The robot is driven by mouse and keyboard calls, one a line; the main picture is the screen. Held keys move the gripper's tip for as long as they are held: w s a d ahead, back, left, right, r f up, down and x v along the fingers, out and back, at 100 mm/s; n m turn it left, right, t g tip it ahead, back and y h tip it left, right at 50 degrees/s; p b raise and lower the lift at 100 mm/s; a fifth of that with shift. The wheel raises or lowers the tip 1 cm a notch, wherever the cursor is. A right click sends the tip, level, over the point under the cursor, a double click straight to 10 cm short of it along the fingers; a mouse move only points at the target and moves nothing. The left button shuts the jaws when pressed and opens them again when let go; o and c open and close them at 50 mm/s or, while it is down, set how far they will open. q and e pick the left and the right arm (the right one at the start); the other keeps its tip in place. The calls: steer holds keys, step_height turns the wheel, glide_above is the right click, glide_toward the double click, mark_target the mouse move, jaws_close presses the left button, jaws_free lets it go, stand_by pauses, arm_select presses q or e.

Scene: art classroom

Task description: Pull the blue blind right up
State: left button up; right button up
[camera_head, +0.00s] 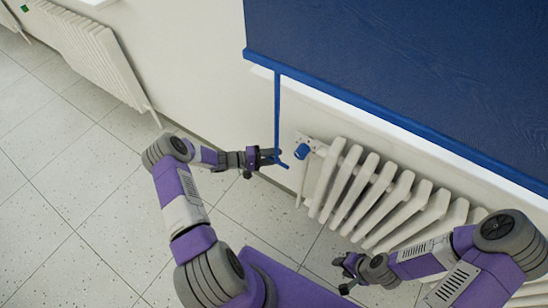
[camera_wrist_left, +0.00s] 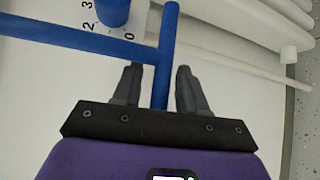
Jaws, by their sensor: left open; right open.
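The blue blind (camera_head: 420,75) hangs down over the window, its straight lower edge above the radiator. A thin blue rod (camera_head: 277,112) hangs from its left lower corner and ends in a short crossbar. My left gripper (camera_head: 273,157) is at the rod's lower end. My right gripper (camera_head: 346,273) is open and empty, low by the radiator.
A white radiator (camera_head: 375,190) stands under the blind, with a blue valve knob (camera_head: 302,152) near the rod's end. The knob also shows in the left wrist view (camera_wrist_left: 113,10). Another radiator (camera_head: 90,50) is at the far left. The tiled floor (camera_head: 75,200) at left is clear.

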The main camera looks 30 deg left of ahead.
arm_select(q)
jaws_close()
stand_by(0.3)
